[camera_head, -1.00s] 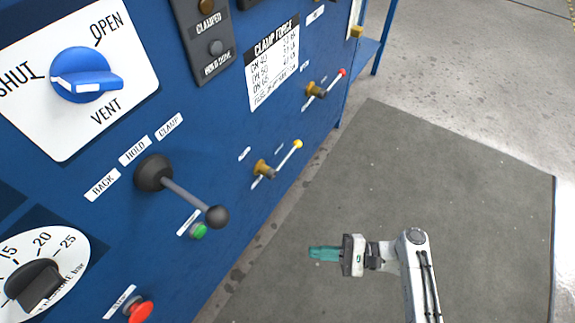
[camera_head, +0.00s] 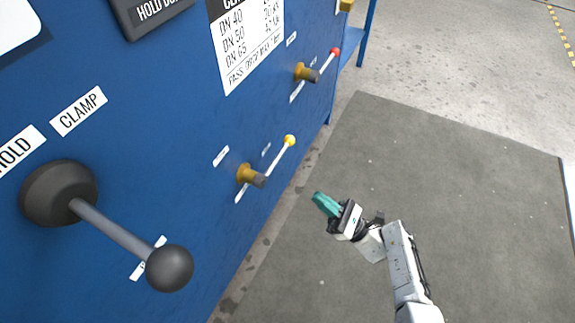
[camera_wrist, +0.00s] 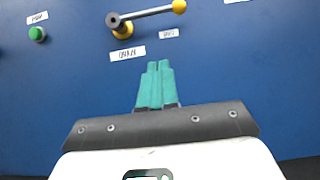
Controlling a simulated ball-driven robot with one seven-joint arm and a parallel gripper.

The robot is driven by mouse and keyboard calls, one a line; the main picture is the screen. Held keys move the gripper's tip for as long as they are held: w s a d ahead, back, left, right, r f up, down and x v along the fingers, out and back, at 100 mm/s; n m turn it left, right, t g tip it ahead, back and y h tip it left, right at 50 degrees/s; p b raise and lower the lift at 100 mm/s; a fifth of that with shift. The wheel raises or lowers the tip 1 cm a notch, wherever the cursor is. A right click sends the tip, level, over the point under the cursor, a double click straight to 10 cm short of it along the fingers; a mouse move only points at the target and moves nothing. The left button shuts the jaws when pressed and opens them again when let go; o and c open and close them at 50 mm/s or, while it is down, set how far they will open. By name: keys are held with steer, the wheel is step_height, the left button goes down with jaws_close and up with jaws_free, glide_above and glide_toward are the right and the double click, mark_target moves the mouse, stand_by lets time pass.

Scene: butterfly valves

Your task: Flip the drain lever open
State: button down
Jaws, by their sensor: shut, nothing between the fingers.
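The drain lever (camera_head: 278,158) is a thin pale handle with a yellow ball end, on a brass valve body (camera_head: 247,175) on the blue panel. In the wrist view the lever (camera_wrist: 150,12) runs right from its dark pivot to the yellow ball, near the top edge. A label reading DRAIN (camera_wrist: 127,54) is below the valve, and a smaller label (camera_wrist: 169,34), hard to read, is below the handle. My gripper (camera_head: 318,196) has teal fingers, shut and empty, right of and below the lever, apart from it. In the wrist view the fingertips (camera_wrist: 158,65) point toward the panel below the handle.
A similar red-tipped lever (camera_head: 327,66) is farther along the panel. A large black ball-ended lever (camera_head: 120,235) juts out at the near left. A green button (camera_wrist: 37,33) is left of the drain valve. The grey floor mat (camera_head: 450,180) is clear.

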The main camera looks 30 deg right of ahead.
mark_target(276, 160)
steer(key=shift+w, duration=0.1)
steer(key=s+d+r+b+x, duration=0.1)
steer(key=r+x, duration=0.1)
steer(key=x, duration=1)
steer(key=shift+a+r, duration=0.25)
steer(key=shift+r, duration=0.15)
steer(key=shift+d+r+n+y+p, duration=0.1)
steer(key=shift+r+n+y+p, duration=0.1)
steer(key=shift+n+y+p, duration=0.3)
